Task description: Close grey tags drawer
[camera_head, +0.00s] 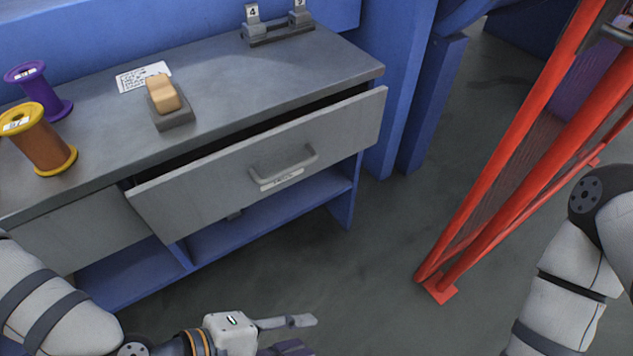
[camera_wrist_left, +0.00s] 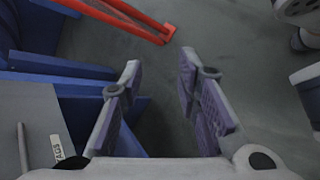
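The grey tags drawer (camera_head: 215,188) is pulled partly out of the grey bench, with a dark gap along its top edge. It has a bar handle (camera_head: 285,168) and a white label below it. In the left wrist view, part of the drawer front (camera_wrist_left: 28,110) with its "TAGS" label shows at the left edge. My left gripper (camera_head: 300,335) is low in front of the bench, apart from the drawer. Its fingers (camera_wrist_left: 160,105) are spread with only floor between them in the left wrist view. My right arm shows at the right, but its gripper is out of view.
The bench top (camera_head: 225,75) bears a purple spool (camera_head: 38,92), an orange-brown spool (camera_head: 38,140), a wooden-topped block (camera_head: 167,100), a paper card (camera_head: 144,77) and a numbered holder (camera_head: 278,27). A red frame (camera_head: 500,150) stands at the right. Floor between is clear.

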